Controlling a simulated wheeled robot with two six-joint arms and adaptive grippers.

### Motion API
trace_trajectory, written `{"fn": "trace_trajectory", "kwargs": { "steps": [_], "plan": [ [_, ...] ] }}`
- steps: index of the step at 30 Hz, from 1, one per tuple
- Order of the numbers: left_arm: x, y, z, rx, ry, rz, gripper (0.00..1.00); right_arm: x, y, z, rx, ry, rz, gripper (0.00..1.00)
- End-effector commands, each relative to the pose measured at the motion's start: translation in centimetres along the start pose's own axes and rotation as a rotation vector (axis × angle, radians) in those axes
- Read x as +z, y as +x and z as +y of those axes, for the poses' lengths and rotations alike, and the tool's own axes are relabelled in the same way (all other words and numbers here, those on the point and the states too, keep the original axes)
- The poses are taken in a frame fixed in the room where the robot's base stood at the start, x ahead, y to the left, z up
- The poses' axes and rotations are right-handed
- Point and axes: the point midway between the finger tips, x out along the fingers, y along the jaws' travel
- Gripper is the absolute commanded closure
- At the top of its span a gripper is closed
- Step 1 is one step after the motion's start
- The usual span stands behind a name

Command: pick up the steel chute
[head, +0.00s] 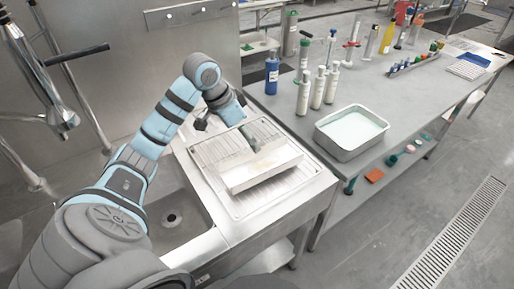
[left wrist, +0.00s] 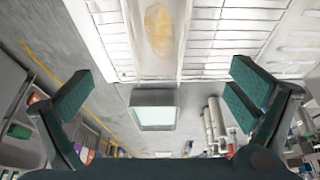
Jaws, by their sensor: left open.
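The steel chute (head: 262,170) is a shallow pale metal trough lying on the wire rack of the drainboard beside the sink. In the left wrist view the chute (left wrist: 182,62) runs down from the top middle, with a tan patch on its floor. My left gripper (head: 229,132) is at the chute's far side in the head view, close to its rim; I cannot tell whether it touches. In the left wrist view the left gripper (left wrist: 162,92) has its green-padded fingers wide apart, with nothing held between them. My right gripper is not in view.
The sink basin (head: 172,216) is left of the wire rack (head: 215,150). On the grey counter to the right stand a steel tray (head: 350,146) of pale liquid, white bottles (head: 303,94) and a blue bottle (head: 271,74). A faucet (head: 58,118) hangs at the far left.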

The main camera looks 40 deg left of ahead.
Motion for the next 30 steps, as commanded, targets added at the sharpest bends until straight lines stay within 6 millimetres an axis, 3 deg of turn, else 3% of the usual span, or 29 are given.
{"fn": "trace_trajectory", "kwargs": {
  "steps": [9,14,20,28,30],
  "plan": [
    [0.4,7.6,-0.2,-0.007,-0.002,-0.008,0.0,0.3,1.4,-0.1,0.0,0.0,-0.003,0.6],
    [0.3,9.6,-0.1,-0.008,-0.001,-0.007,0.0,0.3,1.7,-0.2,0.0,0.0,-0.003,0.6],
    [0.0,13.4,0.4,-0.008,-0.002,-0.007,0.0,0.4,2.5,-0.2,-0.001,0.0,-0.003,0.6],
    [-0.1,14.0,0.3,-0.01,0.001,-0.006,0.0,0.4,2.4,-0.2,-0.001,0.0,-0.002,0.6],
    [-0.1,14.0,0.3,-0.01,0.001,-0.006,0.11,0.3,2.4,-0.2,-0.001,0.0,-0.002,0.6]
  ]
}}
